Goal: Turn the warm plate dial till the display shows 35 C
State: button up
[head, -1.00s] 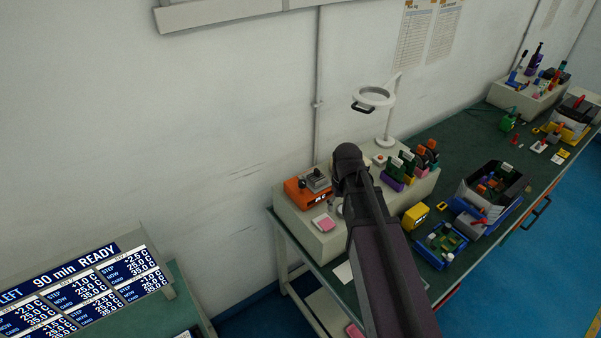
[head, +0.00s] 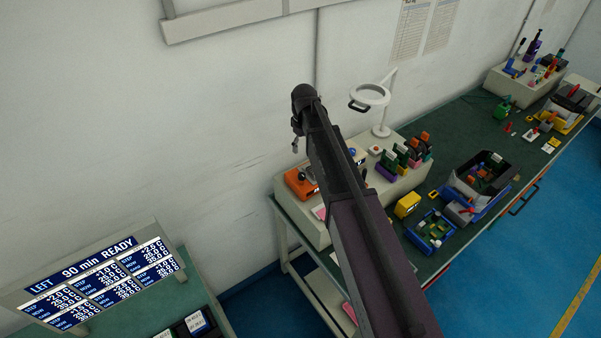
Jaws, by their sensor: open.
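A slanted display board (head: 92,278) at lower left reads "LEFT 90 min READY". Its several panels carry STEP, NOW and CARD lines; the readable ones show NOW 25.0 C and CARD 35.0 C. Dark units with pale labels (head: 196,321) show at the bottom edge beside it, partly cut off. I cannot make out a warm plate dial on them. My gripper (head: 296,146) is small in view, hanging below the end of my raised arm in front of the wall. It is open and looks empty, apart from the board and the units.
An orange unit (head: 299,184) sits on a beige riser at the bench's near end, partly behind my arm. Blue floor lies between the two benches.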

aim_at(301, 174)
jog(key=shift+f, duration=0.15)
notch_tip(301, 174, down, 14)
jog(key=b, duration=1.3)
jog(key=shift+s+a+r+b, duration=0.15)
jog(key=shift+r+b, duration=0.1)
jog(key=shift+b, duration=0.15)
grip_shut()
dwell(0.3)
